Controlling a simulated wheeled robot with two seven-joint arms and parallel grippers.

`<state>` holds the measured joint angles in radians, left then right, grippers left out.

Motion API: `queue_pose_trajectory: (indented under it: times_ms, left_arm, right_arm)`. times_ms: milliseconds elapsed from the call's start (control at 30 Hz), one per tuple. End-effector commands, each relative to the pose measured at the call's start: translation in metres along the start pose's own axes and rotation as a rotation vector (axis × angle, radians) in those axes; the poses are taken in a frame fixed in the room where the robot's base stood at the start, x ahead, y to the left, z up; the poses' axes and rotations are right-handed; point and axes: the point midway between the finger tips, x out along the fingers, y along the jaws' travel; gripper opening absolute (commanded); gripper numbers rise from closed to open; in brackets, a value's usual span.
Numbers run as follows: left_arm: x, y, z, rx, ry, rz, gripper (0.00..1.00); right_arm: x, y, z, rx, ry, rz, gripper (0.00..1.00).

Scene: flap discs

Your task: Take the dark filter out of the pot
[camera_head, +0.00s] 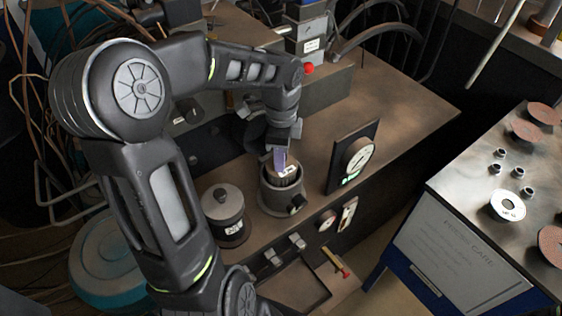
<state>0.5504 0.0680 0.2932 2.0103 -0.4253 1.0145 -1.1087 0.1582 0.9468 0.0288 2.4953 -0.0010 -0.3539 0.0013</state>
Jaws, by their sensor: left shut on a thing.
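The grey pot (283,199) stands on the brown bench, right of a lidded canister. The dark filter (287,177) shows as a ribbed dark shape inside the pot's mouth, with a small light label near its top. My left gripper (281,160) reaches down from above into the pot's opening and is shut on the filter's top. The gripper hides part of the filter, and the pot wall hides its lower part. I cannot tell whether the filter is lifted off the pot's bottom. My right gripper is not in view.
A dark canister with a knobbed lid (225,211) stands close left of the pot. A dark panel with a round gauge (356,157) stands upright to the right. A separate table (461,196) with discs and small metal nuts is farther right.

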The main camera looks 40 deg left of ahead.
Motion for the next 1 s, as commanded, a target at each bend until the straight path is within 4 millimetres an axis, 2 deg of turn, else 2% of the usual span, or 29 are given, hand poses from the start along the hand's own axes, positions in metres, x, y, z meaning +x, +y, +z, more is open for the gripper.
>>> queue_pose_trajectory:
  times_ms: [667,700,833,1000]
  left_arm:
    - [-0.129,0.000,-0.001,0.001,0.002,-0.004,0.00]
    - [-0.140,0.000,-0.001,0.001,0.002,-0.003,0.00]
    - [-0.152,0.000,0.000,0.000,0.001,0.000,0.00]
    - [-0.156,0.000,0.000,0.000,0.001,-0.001,0.00]
  right_arm:
    - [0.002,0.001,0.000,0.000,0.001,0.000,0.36]
    - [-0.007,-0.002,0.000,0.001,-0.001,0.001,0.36]
    - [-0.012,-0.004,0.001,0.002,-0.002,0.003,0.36]
    - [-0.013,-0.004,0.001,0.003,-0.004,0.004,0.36]
